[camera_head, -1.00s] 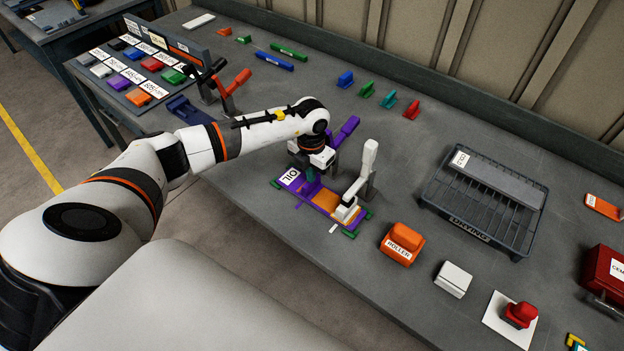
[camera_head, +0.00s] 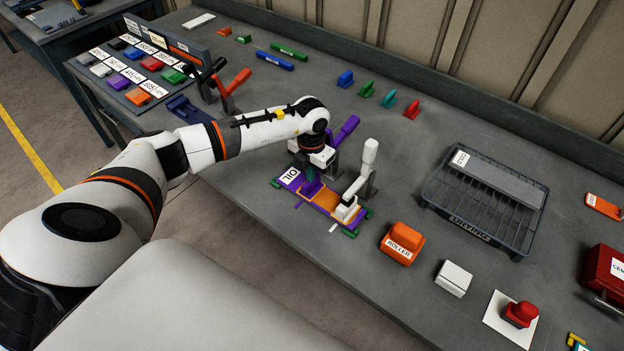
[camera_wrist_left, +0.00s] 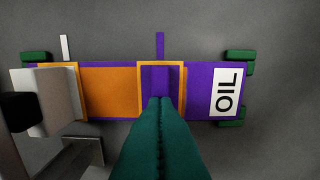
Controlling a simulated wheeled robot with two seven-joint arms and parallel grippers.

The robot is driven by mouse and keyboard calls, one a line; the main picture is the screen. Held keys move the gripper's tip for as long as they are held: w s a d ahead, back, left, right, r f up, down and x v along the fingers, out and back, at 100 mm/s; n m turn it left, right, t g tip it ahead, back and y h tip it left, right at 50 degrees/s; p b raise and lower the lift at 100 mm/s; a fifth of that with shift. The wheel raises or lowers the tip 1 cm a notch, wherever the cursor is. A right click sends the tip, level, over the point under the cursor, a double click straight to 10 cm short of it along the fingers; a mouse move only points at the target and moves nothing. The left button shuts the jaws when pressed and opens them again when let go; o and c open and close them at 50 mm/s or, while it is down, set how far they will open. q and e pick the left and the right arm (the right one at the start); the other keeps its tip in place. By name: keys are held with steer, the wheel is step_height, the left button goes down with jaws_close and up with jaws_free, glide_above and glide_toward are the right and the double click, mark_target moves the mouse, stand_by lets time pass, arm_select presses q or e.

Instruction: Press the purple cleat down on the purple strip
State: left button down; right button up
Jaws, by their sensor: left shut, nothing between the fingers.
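The purple strip (camera_head: 289,178), with a white OIL label, lies flat on the workbench; it also shows in the left wrist view (camera_wrist_left: 200,75). The purple cleat (camera_head: 312,187) stands on the strip within an orange outline (camera_wrist_left: 182,75). A second, filled orange patch (camera_wrist_left: 108,90) lies beside it. My left gripper (camera_head: 310,174) is shut and empty, with its green fingers (camera_wrist_left: 162,104) pointing down right over the cleat. The fingers hide part of the cleat in the left wrist view, and I cannot tell whether they touch it. My right gripper is not in view.
A white-handled clamp (camera_head: 368,158) stands at the strip's right end, its white foot over it. A purple lever (camera_head: 346,128) is close behind my left gripper. Green corner stops (camera_head: 349,234) border the strip.

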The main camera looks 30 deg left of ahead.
arm_select(q)
steer(key=shift+s+f, duration=0.2)
stand_by(0.3)
steer(key=shift+w+r+p, duration=0.2)
steer(key=shift+r+p, duration=0.5)
steer(key=shift+r, duration=0.15)
step_height(320, 180, up, 6)
steer(key=p, duration=0.4)
steer(key=shift+r, duration=0.25)
